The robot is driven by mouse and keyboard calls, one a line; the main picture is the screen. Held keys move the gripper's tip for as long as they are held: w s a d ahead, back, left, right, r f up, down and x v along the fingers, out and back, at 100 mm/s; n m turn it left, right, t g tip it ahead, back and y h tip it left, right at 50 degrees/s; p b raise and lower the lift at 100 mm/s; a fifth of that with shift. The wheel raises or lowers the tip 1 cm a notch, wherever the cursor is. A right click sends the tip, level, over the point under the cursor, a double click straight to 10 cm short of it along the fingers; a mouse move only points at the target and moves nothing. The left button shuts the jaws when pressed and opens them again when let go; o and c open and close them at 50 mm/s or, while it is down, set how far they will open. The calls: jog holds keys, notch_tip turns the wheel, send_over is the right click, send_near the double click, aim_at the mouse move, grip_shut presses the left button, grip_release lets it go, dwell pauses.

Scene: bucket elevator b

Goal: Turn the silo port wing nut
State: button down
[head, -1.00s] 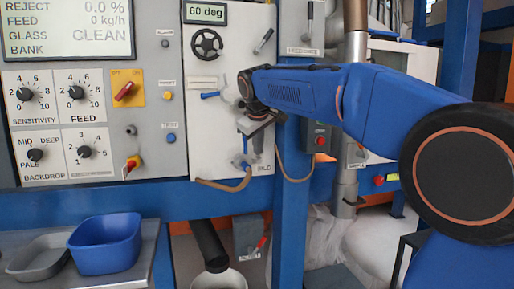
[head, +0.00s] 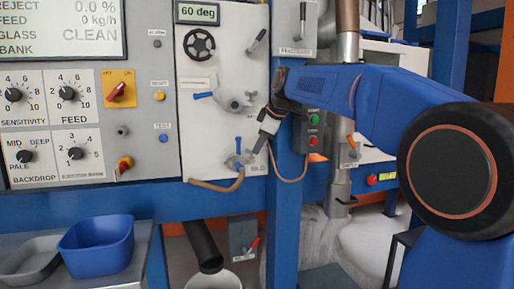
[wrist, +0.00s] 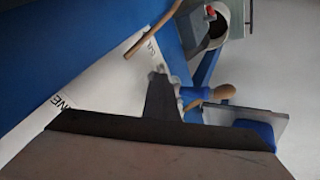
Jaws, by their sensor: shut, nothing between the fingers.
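The silo port (head: 236,163) is a small grey fitting low on the white panel, beside the SILO label. Its wing nut (head: 238,147) shows as a small blue upright piece. My gripper (head: 258,148) is shut and empty, pointing down just right of and slightly above the port. Whether it touches the port cannot be told. In the wrist view the dark shut fingers (wrist: 161,100) end beside a grey and blue fitting (wrist: 193,95) with a tan rounded part, which seems to be the port; its wing nut cannot be made out clearly there.
A second grey port (head: 235,100) with a blue handle sits higher on the panel. A tan hose (head: 215,186) runs below the silo port. A blue post (head: 287,200) stands close right. A blue tub (head: 97,246) rests on the shelf at lower left.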

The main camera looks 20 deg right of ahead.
jog(key=shift+w+d, duration=0.35)
jog(key=shift+d, duration=0.3)
dwell(0.5)
